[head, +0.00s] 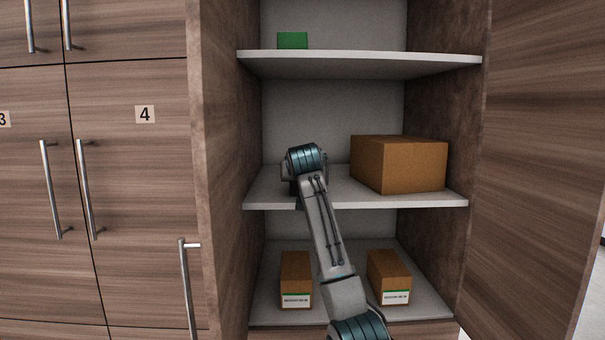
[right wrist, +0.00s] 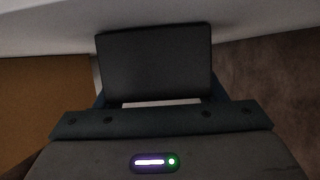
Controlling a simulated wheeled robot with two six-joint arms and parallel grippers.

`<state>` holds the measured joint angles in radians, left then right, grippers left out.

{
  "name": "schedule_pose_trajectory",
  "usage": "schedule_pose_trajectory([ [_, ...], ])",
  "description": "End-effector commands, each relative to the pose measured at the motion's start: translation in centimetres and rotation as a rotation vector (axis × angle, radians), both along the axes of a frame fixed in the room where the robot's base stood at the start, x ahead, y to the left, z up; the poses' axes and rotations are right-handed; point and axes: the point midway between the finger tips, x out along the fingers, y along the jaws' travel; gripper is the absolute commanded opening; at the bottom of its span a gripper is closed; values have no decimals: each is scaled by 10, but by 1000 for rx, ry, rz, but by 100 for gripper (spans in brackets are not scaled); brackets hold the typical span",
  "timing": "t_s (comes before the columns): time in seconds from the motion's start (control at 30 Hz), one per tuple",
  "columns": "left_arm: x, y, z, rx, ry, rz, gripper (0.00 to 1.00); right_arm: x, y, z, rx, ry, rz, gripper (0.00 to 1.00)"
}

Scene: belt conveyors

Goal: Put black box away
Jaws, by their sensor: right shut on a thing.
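The black box (right wrist: 154,64) is a flat-faced dark block in the right wrist view, between the fingers of my right gripper (right wrist: 157,98). The gripper is shut on it. In the head view my right arm reaches into the open cabinet, and its wrist is over the left part of the middle shelf (head: 330,196). There the arm hides the gripper and nearly all of the box. I cannot tell whether the box touches the shelf. My left gripper is not in view.
A large brown box (head: 398,164) stands on the right of the middle shelf. A small green box (head: 292,41) is on the top shelf. Two labelled brown boxes (head: 296,278) (head: 389,276) are on the bottom shelf. The open door (head: 535,150) is at right.

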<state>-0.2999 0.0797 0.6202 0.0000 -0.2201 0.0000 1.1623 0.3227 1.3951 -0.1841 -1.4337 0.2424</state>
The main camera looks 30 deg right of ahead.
Motion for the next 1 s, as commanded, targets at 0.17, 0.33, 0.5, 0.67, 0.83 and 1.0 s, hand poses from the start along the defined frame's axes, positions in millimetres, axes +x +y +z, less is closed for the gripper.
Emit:
schedule_pose_trajectory([
  [0.17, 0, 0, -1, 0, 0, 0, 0, 0, 0, 0, 0, -1, 0, 34],
  [0.33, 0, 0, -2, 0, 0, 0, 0, 0, 0, -3, 1, 1, 0, 77],
  [0.5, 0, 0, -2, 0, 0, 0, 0, 0, 0, -3, 1, 1, 0, 85],
  [0.67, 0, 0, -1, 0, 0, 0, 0, 0, 0, -1, 0, 0, 0, 85],
  [0.83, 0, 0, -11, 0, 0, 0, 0, -10, 7, 3, 0, -3, 1, 85],
  [1.0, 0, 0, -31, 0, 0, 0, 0, -38, 25, 15, 0, -6, 3, 85],
])
